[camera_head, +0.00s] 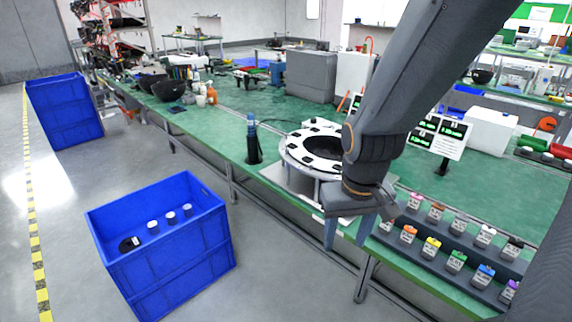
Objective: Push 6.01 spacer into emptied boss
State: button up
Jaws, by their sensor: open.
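My gripper (346,240) hangs fingers-down at the front edge of the green bench, with its two fingers apart and nothing seen between them. A white ring fixture (292,152) with several dark pads stands on the bench behind and left of my gripper. My arm hides part of its right side, and I cannot tell which boss is emptied. Several labelled spacers with coloured tops, such as an orange one (408,234) and a yellow one (431,247), sit in a dark stepped rack (462,240) right of my gripper. Their labels are too small to read, so I cannot pick out 6.01.
A blue crate (170,262) on the floor at left holds several white-topped pieces and a dark one. A dark blue upright tool (253,140) stands left of the ring. A display board (440,135) stands behind the rack.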

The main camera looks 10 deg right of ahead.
aim_at(456, 261)
jog(key=z, duration=1.4)
jog(key=k, duration=0.5)
jog(key=u, duration=1.1)
jog(key=i, duration=0.6)
jog(key=z, duration=0.45)
